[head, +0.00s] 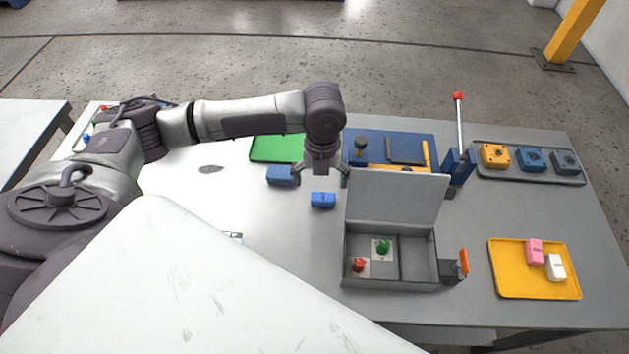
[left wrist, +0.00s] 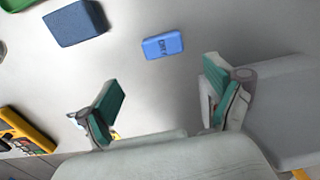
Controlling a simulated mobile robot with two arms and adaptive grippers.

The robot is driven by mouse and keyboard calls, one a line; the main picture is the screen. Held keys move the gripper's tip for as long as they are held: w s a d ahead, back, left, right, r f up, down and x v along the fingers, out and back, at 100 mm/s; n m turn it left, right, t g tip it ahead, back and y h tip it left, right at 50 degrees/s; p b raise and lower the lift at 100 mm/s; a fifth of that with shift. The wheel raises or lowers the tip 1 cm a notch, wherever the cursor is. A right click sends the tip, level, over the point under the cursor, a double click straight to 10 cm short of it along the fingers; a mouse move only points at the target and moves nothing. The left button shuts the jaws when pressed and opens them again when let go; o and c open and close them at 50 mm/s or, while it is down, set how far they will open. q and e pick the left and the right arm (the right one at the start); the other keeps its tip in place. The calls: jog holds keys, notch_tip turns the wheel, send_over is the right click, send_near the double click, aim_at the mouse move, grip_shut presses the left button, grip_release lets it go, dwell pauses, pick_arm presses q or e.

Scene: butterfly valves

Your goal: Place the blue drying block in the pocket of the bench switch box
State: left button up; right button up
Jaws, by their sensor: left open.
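The blue drying block (head: 323,200) lies on the grey bench, left of the switch box; in the left wrist view the block (left wrist: 163,46) shows dark lettering on top. My left gripper (head: 322,181) is open and empty above the bench, close to the block. Its two green-padded fingers (left wrist: 163,100) stand apart, with the block beyond them and not between them. The bench switch box (head: 391,284) has its lid (head: 396,196) raised. Its left part holds a red button (head: 358,265) and a green button (head: 383,246); the right pocket (head: 415,258) looks empty. My right gripper is not in view.
A darker blue block (head: 281,176) lies left of the drying block. Behind stand a green tray (head: 275,149), a blue tool board (head: 380,141) and a red-knobbed lever (head: 459,130). A yellow tray (head: 515,283) with pink and white blocks lies right of the box.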

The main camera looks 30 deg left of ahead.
aim_at(323, 199)
pick_arm(q)
jog(key=shift+d+f, duration=0.15)
jog(key=shift+f, duration=0.1)
jog(key=f+p, duration=0.2)
jog(key=f, duration=0.4)
jog(key=shift+d+f, duration=0.15)
jog(key=shift+d, duration=0.05)
jog(key=shift+f, duration=0.4)
jog(key=shift+w, duration=0.1)
jog(key=shift+c, duration=0.2)
jog(key=c, duration=1.2)
jog(key=shift+r, duration=0.15)
